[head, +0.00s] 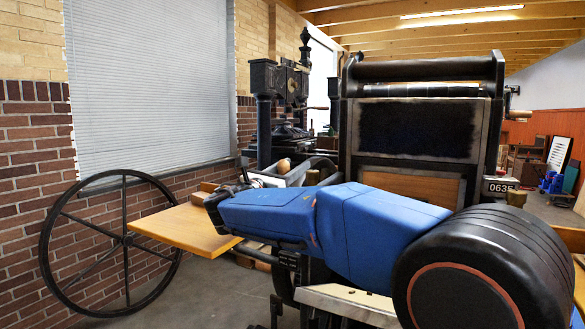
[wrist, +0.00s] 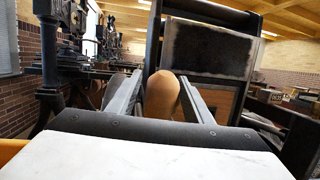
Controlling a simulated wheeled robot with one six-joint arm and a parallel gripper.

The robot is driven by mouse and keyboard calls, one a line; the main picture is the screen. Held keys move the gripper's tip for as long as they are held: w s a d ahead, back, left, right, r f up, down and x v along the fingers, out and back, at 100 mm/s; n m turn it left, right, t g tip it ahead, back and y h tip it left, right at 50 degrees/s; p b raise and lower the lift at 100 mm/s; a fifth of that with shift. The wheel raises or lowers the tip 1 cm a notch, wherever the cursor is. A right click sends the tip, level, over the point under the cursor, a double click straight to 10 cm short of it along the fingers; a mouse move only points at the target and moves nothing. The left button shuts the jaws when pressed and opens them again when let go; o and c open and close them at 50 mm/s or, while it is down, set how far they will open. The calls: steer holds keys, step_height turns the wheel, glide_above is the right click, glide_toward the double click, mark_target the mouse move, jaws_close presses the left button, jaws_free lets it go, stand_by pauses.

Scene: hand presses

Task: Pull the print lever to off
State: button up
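A rounded wooden knob, which looks like the lever's handle (wrist: 161,98), stands between the two fingers of my gripper (wrist: 162,77) in the wrist view. The fingers are spread, one on each side of the knob. The knob lies close to the right finger, and I cannot tell whether they touch. Its lower end is hidden behind the gripper's body. In the head view the knob (head: 284,165) shows just above my gripper (head: 300,172), at the far end of my blue arm. The lever's shaft is hidden.
The black press frame with a dark panel (head: 415,130) stands just beyond my gripper. A wooden board (head: 185,230) and a large spoked wheel (head: 125,238) are at left. Another black press (head: 264,110) stands behind, near the window blind. Some bare floor shows between wheel and press.

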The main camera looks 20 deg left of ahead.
steer(key=shift+s, duration=0.1)
steer(key=v, duration=1.7)
steer(key=shift+s+f, duration=0.1)
